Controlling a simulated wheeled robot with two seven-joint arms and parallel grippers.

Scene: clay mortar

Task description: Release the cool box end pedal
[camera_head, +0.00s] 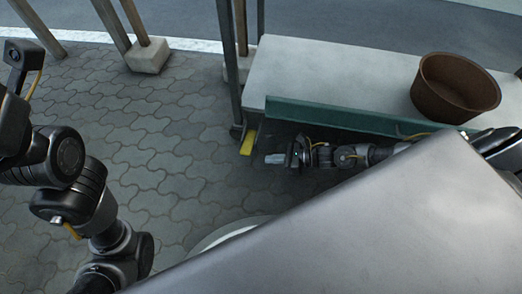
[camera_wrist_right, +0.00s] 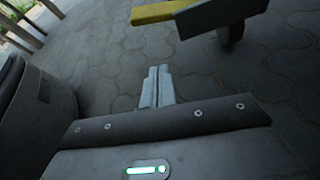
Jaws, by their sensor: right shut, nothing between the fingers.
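The yellow end pedal (camera_head: 248,143) sits low at the near left corner of the long pale box (camera_head: 330,75), close to the paving. In the right wrist view the yellow pedal (camera_wrist_right: 160,12) joins a dark bar (camera_wrist_right: 218,16) at the top. My right gripper (camera_head: 268,159) is low, just right of and nearer than the pedal. Its fingers (camera_wrist_right: 157,70) are shut together and empty, and a gap shows between their tips and the pedal. My left arm stands at the left edge; its gripper fingers are out of frame.
A green rail (camera_head: 350,120) runs along the box's near side, above my right arm. A brown tub (camera_head: 454,88) stands on the box top. Dark posts (camera_head: 230,60) rise at the box's left end. Open paving (camera_head: 150,130) lies to the left.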

